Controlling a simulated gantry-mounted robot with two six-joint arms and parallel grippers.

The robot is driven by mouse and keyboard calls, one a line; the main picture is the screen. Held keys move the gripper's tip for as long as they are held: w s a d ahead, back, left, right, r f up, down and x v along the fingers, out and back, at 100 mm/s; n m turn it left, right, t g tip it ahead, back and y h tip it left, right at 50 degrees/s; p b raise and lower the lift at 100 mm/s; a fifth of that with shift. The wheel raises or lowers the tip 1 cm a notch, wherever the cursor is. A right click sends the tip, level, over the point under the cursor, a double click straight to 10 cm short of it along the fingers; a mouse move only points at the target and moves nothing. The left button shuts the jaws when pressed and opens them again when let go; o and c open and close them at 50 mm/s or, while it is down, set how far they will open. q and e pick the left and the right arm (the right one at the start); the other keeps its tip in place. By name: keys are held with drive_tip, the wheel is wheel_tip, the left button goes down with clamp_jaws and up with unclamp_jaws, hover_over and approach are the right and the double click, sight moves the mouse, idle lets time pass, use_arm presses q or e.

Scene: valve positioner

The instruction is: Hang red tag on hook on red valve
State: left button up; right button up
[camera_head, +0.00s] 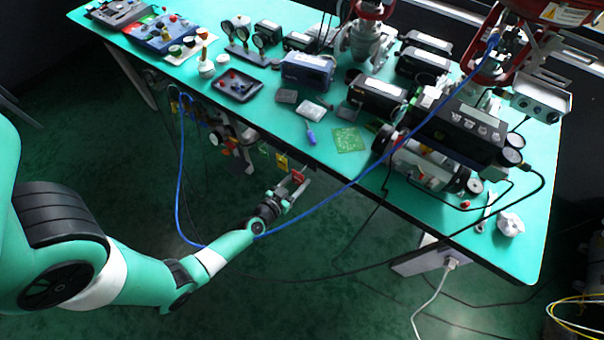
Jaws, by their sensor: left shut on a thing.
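My left gripper (297,181) is low in front of the table's near edge, pointing up and to the right. It is shut on a small red tag (298,175) at its fingertips. A grey valve with a red top (370,10) stands at the back of the table. Another large red valve part (545,10) is at the top right, cut off by the frame edge. The left gripper is well below and apart from both. No hook can be made out on either. My right gripper is not in view.
A yellow tag (282,161) hangs by the near edge of the green table (240,118). Black positioner boxes, gauges, a circuit board (349,140) and tools crowd the table. A blue cable (345,190) loops past my left gripper. The front floor is clear apart from cables.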

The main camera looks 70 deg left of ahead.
use_arm(q)
drive_tip(key=shift+s+d, duration=0.35)
drive_tip(key=shift+s, duration=0.2)
drive_tip(key=shift+s+d, duration=0.3)
drive_tip(key=shift+s, duration=0.25)
idle(0.6)
drive_tip(key=w+d+r+m+h+p, duration=0.1)
drive_tip(key=d+r, duration=0.4)
drive_tip(key=d, duration=0.5)
drive_tip(key=w+d+r+m+t+h+p, duration=0.1)
drive_tip(key=w+d+r+m+h, duration=0.2)
drive_tip(key=d, duration=0.7)
drive_tip(key=w+d+r+m+t+h+p, duration=0.1)
drive_tip(key=w+d+r, duration=0.4)
drive_tip(key=d, duration=0.6)
drive_tip(key=r+m+h, duration=0.1)
drive_tip(key=h, duration=0.1)
drive_tip(key=shift+w+r+h, duration=0.2)
drive_tip(key=shift+r+h, duration=0.15)
drive_tip(key=shift+h, duration=0.05)
drive_tip(key=shift+d, duration=0.1)
